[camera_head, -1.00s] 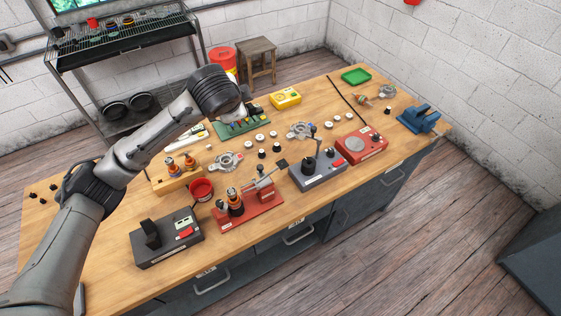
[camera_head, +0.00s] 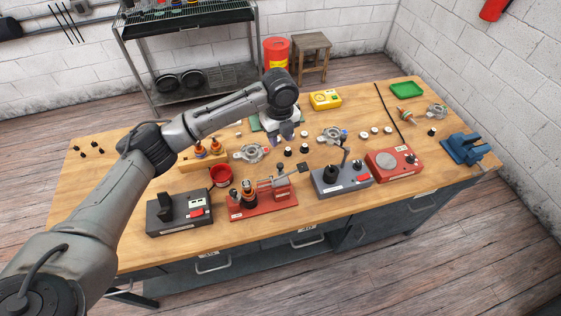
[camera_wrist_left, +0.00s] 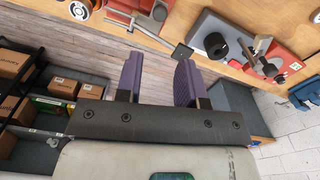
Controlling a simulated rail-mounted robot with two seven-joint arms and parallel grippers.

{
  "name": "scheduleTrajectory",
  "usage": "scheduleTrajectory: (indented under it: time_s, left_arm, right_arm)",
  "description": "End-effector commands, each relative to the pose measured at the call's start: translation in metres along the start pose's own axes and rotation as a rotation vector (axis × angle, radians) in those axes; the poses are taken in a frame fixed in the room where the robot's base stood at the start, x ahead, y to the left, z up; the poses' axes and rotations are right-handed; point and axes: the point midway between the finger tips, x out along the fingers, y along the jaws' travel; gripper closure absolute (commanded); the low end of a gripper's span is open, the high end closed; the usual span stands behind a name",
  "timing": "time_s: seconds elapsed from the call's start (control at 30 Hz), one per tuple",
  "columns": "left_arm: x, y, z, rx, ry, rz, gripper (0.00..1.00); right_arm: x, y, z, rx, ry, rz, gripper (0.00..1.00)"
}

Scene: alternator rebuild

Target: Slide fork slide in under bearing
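A red fixture (camera_head: 266,206) stands near the front edge of the bench in the head view. An upright copper-and-black rotor (camera_head: 248,192) sits at its left end. A grey metal slide or lever with a dark square pad (camera_head: 303,167) reaches to the right; I cannot clearly tell the fork slide or the bearing apart at this size. The pad also shows in the left wrist view (camera_wrist_left: 182,52). My left gripper (camera_head: 277,140) is above the bench behind the fixture, apart from it. Its two purple fingers (camera_wrist_left: 152,82) are apart with nothing between them. My right gripper is not in view.
A dark grey press (camera_head: 340,178) and a red station (camera_head: 394,162) stand to the right, a dark box (camera_head: 180,213) and a red bowl (camera_head: 221,175) to the left. An alternator housing (camera_head: 251,153) and several small parts lie behind. A blue vise (camera_head: 466,148) is far right.

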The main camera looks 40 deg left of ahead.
Motion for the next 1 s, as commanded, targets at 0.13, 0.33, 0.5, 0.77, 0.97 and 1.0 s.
scheduleTrajectory:
  time_s: [0.13, 0.33, 0.5, 0.77, 0.97, 1.0]
  left_arm:
    - [0.028, 0.001, 0.0, -0.001, 0.001, 0.005, 0.64]
    - [0.065, 0.001, 0.0, -0.003, 0.0, 0.003, 0.64]
    - [0.092, 0.001, 0.0, -0.003, 0.0, 0.002, 0.64]
    - [0.117, 0.0, 0.0, -0.003, -0.001, 0.0, 0.64]
    - [0.123, 0.0, 0.0, -0.003, -0.002, -0.001, 0.64]
    - [0.123, 0.0, 0.0, -0.003, -0.002, -0.001, 0.64]
  right_arm:
    - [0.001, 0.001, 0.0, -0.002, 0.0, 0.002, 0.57]
    - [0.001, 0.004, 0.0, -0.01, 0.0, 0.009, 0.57]
    - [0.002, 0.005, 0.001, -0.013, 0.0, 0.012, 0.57]
    - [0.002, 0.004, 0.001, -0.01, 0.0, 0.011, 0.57]
    - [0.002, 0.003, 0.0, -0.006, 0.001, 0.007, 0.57]
    - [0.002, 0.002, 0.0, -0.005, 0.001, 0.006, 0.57]
